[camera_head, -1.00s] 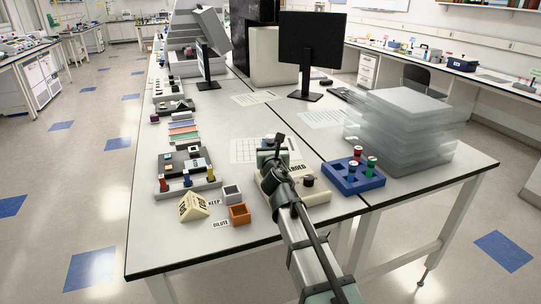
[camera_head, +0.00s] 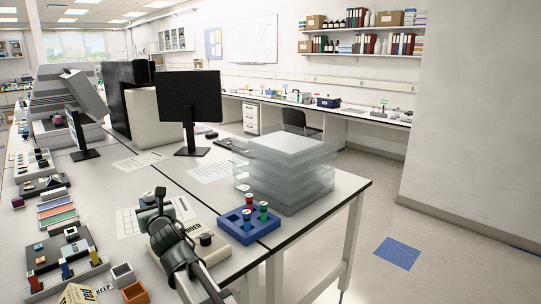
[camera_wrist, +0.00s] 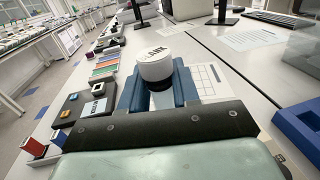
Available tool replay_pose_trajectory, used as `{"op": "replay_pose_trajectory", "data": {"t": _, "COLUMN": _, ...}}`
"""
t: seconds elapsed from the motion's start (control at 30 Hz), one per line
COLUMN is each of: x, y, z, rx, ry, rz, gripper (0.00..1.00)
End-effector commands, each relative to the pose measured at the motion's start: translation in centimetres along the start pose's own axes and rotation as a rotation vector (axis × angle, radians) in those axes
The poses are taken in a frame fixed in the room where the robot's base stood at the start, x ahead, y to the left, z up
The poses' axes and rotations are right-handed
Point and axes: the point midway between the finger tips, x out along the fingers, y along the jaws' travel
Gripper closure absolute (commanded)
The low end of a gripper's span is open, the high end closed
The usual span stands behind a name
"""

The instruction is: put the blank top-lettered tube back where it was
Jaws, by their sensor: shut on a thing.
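In the wrist view my gripper (camera_wrist: 158,88) is shut on a white-capped tube (camera_wrist: 155,66) with dark lettering on top that reads like BLANK. The cap faces up between the blue-grey fingers, and the tube body is hidden below. In the head view my gripper (camera_head: 152,200) is above the table, by the white device (camera_head: 222,246) with an OADED label partly showing; the held tube cannot be made out. A blue rack (camera_head: 262,233) stands right of the device, with red-capped (camera_head: 249,199) and green-capped (camera_head: 263,207) tubes and open holes. Its edge shows in the wrist view (camera_wrist: 300,128).
A stack of translucent plates (camera_head: 288,178) stands behind the rack. A monitor (camera_head: 188,98) is farther back. At the lower left are an orange box (camera_head: 135,293), a grey box (camera_head: 122,275) and a dark block with coloured tubes (camera_head: 62,252). A gridded sheet (camera_head: 127,222) lies left of my gripper.

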Motion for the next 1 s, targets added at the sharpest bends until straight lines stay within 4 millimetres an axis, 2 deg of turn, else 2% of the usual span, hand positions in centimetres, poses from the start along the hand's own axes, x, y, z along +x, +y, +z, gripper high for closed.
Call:
{"op": "replay_pose_trajectory", "data": {"t": 0.07, "x": -0.8, "y": -0.1, "z": -0.3, "rx": 0.002, "ry": 0.000, "rz": 0.011, "gripper": 1.00}}
{"op": "replay_pose_trajectory", "data": {"t": 0.13, "x": -1.4, "y": -1.2, "z": -0.5, "rx": 0.001, "ry": 0.000, "rz": 0.007, "gripper": 1.00}}
{"op": "replay_pose_trajectory", "data": {"t": 0.37, "x": -2.8, "y": -7.2, "z": -1.3, "rx": 0.001, "ry": 0.000, "rz": -0.045, "gripper": 1.00}}
{"op": "replay_pose_trajectory", "data": {"t": 0.7, "x": -5.8, "y": -18.8, "z": -2.7, "rx": 0.000, "ry": 0.001, "rz": -0.181, "gripper": 1.00}}
{"op": "replay_pose_trajectory", "data": {"t": 1.0, "x": -9.0, "y": -28.4, "z": -3.7, "rx": 0.000, "ry": -0.001, "rz": -0.308, "gripper": 1.00}}
